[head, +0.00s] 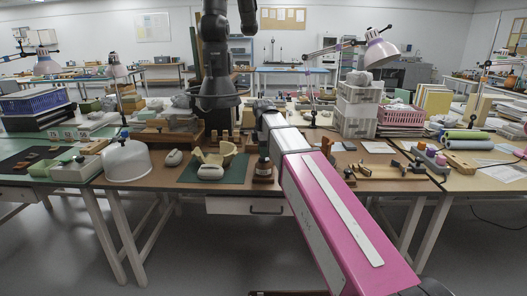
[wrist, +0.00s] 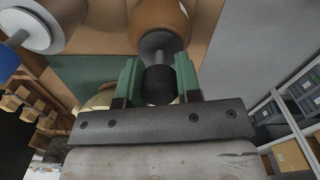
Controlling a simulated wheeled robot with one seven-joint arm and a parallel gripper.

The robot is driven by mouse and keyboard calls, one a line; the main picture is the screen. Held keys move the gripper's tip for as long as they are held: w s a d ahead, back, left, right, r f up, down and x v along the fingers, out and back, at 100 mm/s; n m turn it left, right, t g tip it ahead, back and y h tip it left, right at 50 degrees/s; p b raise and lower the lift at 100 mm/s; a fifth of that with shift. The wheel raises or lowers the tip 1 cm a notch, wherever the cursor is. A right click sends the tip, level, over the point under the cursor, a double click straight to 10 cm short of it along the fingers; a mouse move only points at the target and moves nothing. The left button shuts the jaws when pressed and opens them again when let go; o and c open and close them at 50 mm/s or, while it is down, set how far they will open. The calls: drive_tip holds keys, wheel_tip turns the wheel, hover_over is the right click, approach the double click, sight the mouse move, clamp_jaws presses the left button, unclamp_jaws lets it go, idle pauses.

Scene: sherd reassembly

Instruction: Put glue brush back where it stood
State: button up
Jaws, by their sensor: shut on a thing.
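In the wrist view, my gripper (wrist: 160,82) has its two green fingers shut on the black end of the glue brush (wrist: 160,86). A grey collar lies just beyond the black end, in line with a rounded brown jar (wrist: 160,16). I cannot tell whether the brush is seated in the jar or just above it; its bristles are hidden. In the head view, a dark brown jar with a pale label (head: 263,172) stands at the right edge of the green mat (head: 234,178), under the end of my arm. My fingers are small and dark there.
Wooden tools (head: 362,170) lie right of the jar. A wooden rack (head: 170,134) stands behind.

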drive_tip(key=o, duration=0.8)
drive_tip(key=shift+r, duration=0.1)
wheel_tip(320, 180, up, 11)
drive_tip(key=shift+f, duration=0.2)
idle(0.3)
